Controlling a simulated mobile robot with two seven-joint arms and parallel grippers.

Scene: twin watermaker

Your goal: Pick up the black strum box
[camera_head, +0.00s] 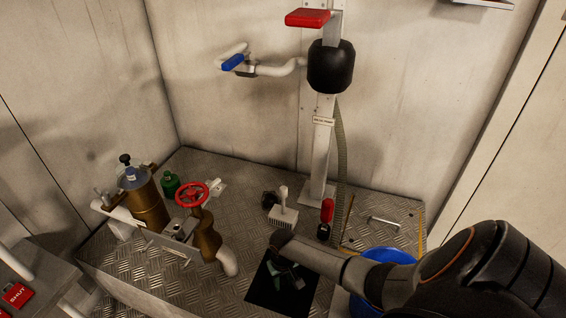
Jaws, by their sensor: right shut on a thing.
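My right gripper (286,270) reaches in from the right and points down over a dark square opening (259,292) in the chequered floor plate. It is shut on a dark thing, which I take to be the black strum box. That thing is mostly hidden by the hand and hard to tell from the dark square, so its outline and its height are unclear. My left gripper is not in view.
A white brush (283,215) and a small black part (269,199) lie behind the opening. A brass strainer (148,205) and a red handwheel valve (191,194) stand left. A blue bucket (388,256) is partly behind my arm. A post (321,150) stands at the back.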

